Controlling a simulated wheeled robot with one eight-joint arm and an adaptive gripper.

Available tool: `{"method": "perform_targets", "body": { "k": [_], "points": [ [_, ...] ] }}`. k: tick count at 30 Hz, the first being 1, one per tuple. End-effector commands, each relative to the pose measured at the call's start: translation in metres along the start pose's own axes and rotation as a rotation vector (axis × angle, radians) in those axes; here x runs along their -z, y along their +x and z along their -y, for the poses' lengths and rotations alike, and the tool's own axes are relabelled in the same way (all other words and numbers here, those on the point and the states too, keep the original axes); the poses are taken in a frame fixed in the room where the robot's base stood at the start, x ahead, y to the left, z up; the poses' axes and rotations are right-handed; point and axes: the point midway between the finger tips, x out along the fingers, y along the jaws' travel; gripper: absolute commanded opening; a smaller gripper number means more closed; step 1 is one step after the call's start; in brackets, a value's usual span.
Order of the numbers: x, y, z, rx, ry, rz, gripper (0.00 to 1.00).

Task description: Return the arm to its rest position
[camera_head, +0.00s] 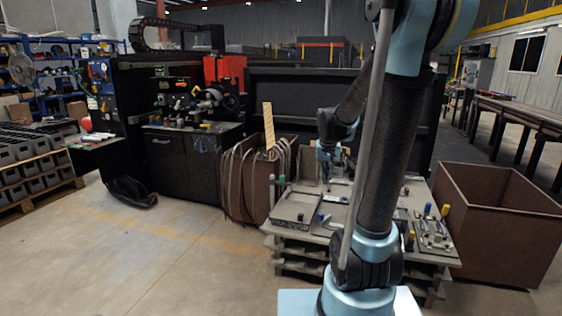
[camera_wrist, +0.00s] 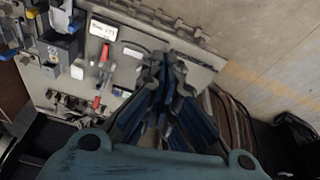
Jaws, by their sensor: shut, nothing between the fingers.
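My arm rises in front of the head camera and bends back over the work table (camera_head: 318,232). My gripper (camera_head: 328,180) hangs fingers-down over the table's far part, small in the head view and partly blurred against the clutter. In the wrist view my gripper (camera_wrist: 166,62) has its blue-black fingers drawn together at the tips, with nothing seen between them. The tips lie in front of a grey panel (camera_wrist: 130,72) with small parts on it. How far they are above it cannot be told.
A rusty open bin (camera_head: 497,215) stands right of the table, and another bin (camera_head: 245,185) with hoses over its rim stands left. A black machine cabinet (camera_head: 185,165) is behind. A red-handled part (camera_wrist: 103,52) lies on the panel.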

Motion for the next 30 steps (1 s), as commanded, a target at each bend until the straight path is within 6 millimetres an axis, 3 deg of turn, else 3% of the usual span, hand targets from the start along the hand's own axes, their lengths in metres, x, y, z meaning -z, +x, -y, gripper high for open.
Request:
{"method": "perform_targets", "body": {
  "k": [6,15,30],
  "points": [
    [-0.052,-0.021,-0.015,0.007,-0.027,0.012,0.0],
    [-0.123,-0.037,-0.03,0.019,-0.066,0.028,0.0],
    [-0.236,-0.028,-0.048,0.042,-0.13,0.052,0.0]
  ]
}}
